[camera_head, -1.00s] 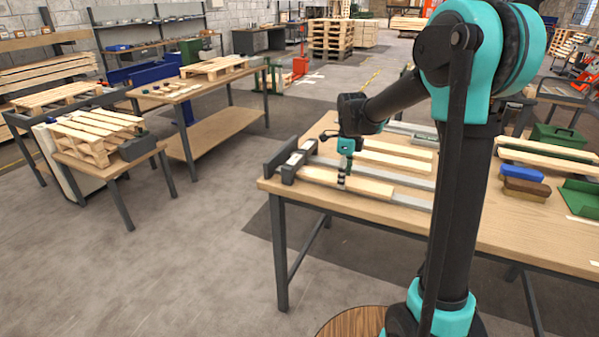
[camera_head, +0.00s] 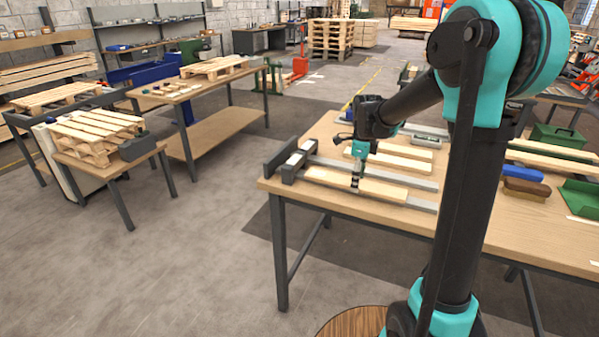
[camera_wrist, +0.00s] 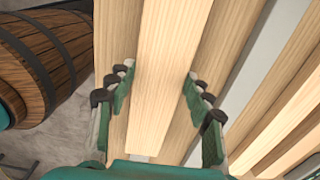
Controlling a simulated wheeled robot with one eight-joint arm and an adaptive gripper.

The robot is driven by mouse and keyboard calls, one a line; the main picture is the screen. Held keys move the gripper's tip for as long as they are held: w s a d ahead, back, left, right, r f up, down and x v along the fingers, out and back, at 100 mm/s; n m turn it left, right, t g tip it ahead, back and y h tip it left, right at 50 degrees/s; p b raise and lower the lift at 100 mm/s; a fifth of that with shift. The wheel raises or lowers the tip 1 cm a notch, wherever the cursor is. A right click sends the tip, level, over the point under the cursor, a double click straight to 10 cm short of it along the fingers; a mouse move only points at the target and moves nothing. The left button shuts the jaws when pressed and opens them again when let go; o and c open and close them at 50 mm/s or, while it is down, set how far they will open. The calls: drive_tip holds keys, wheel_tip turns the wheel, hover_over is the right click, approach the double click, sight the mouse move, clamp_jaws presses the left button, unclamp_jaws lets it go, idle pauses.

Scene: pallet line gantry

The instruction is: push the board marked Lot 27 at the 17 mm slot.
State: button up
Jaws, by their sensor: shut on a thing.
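A pale wooden board (camera_head: 384,191) lies along the near side of the bench, beside a grey metal strip. My gripper (camera_head: 355,182) reaches down on it. In the wrist view the board (camera_wrist: 168,45) runs between the fingers of my gripper (camera_wrist: 158,76), one set on each side, and the jaws are shut on it. No Lot 27 lettering is readable. Dark grey blocks (camera_head: 291,170) stand at the left end of the rails, at the board's left end. No 17 mm mark or slot opening can be made out.
More pale boards (camera_head: 399,162) lie farther back on the bench (camera_head: 480,246). A blue and a brown brush-like block (camera_head: 526,188), a green tray (camera_head: 582,198) and a green box (camera_head: 556,136) are at the right. A barrel (camera_wrist: 50,55) stands beside the bench in the wrist view.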

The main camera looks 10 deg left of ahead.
drive_tip(key=shift+s+d, duration=0.1)
drive_tip(key=shift+d, duration=0.15)
drive_tip(key=o, duration=1.3)
wheel_tip(320, 180, up, 12)
drive_tip(key=s+d+f+n, duration=0.1)
drive_tip(key=s+f+n, duration=0.2)
drive_tip(key=s+d+f+n+t, duration=0.1)
drive_tip(key=s+d+f+n, duration=0.1)
drive_tip(key=s+f+n, duration=0.1)
drive_tip(key=s+d+f+n+t, duration=0.1)
drive_tip(key=s+d+f+n, duration=0.1)
drive_tip(key=s+f+n, duration=0.1)
drive_tip(key=shift+s+d+f+n, duration=0.1)
drive_tip(key=shift+s+n, duration=0.3)
drive_tip(key=s+d+f+n, duration=0.1)
drive_tip(key=s+f+n, duration=0.2)
drive_tip(key=s+n, duration=0.1)
drive_tip(key=s+d+f+n+t, duration=0.1)
drive_tip(key=s+f+n, duration=0.3)
drive_tip(key=s, duration=0.1)
drive_tip(key=s+d+f+n+t, duration=0.1)
drive_tip(key=s+f+n, duration=0.2)
drive_tip(key=s, duration=0.1)
drive_tip(key=shift+s+d+f+n, duration=0.4)
